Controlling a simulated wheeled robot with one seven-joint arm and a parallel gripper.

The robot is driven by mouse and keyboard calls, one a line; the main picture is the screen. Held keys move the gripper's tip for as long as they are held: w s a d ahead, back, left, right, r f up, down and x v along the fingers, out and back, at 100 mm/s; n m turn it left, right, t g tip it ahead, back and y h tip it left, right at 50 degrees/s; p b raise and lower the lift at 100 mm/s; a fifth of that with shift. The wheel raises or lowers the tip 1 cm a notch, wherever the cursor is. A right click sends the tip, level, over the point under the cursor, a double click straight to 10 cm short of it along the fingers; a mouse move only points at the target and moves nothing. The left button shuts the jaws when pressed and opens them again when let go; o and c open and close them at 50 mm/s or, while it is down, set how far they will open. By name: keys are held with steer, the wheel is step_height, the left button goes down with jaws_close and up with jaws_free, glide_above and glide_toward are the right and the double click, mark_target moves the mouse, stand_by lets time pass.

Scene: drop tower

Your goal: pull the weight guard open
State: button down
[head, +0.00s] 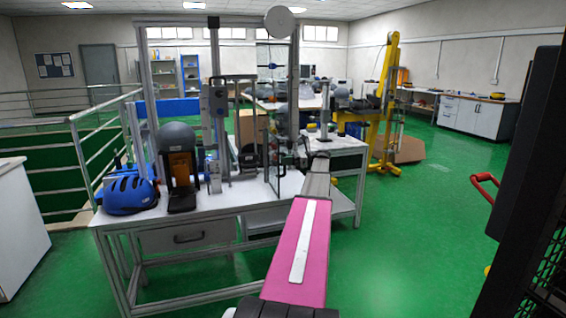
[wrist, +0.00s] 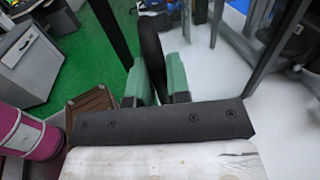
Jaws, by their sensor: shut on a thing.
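The weight guard (head: 287,172) is a clear, thin-framed panel at the front right of the drop tower (head: 214,75). In the wrist view its clear sheet (wrist: 222,50) and dark frame are to the right of my fingers. My gripper (wrist: 155,78) has two green fingers closed on a dark upright handle (wrist: 151,45) between them. In the head view my pink and white arm reaches to the guard's right edge, and the fingertips are too small and partly hidden there to make out. I cannot tell exactly how far the guard stands open.
A blue helmet (head: 130,194) and a dark unit with an orange part (head: 180,172) sit on the left of the white bench. A second white table (head: 343,143) stands close behind the gripper. Open green floor lies to the right, with a red handle (head: 483,179).

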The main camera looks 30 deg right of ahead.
steer(key=shift+w+d+r, duration=0.1)
steer(key=shift+w, duration=0.1)
steer(key=c, duration=1.1)
jaws_free()
steer(key=v, duration=1)
steer(key=shift+s+d, duration=0.15)
steer(key=shift+d, duration=0.25)
